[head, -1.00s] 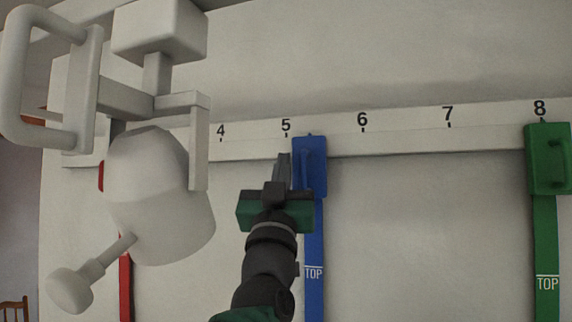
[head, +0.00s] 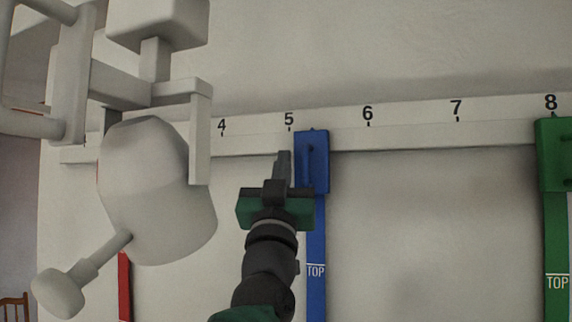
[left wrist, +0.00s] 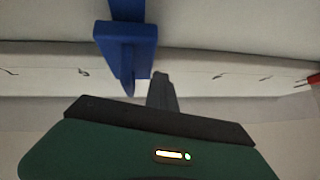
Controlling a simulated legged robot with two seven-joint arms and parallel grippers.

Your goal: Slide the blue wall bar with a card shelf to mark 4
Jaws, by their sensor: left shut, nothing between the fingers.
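The blue wall bar (head: 316,240) hangs from a white numbered rail (head: 420,135). Its blue slider block (head: 321,150) with a handle sits just right of mark 5 (head: 289,120); mark 4 (head: 222,127) is further left. My left gripper (head: 283,155) is shut and empty, its fingers pointing up beside the left edge of the block. In the left wrist view the slider block (left wrist: 122,38) and its handle are just left of my fingers (left wrist: 160,85). Whether they touch, I cannot tell. No card shelf can be made out. My right gripper is out of view.
A green bar (head: 555,225) hangs at mark 8 on the right. A red bar (head: 125,285) is at the left, partly hidden by a large pale fixture (head: 155,195) close to the camera. The rail between the blue and green bars is clear.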

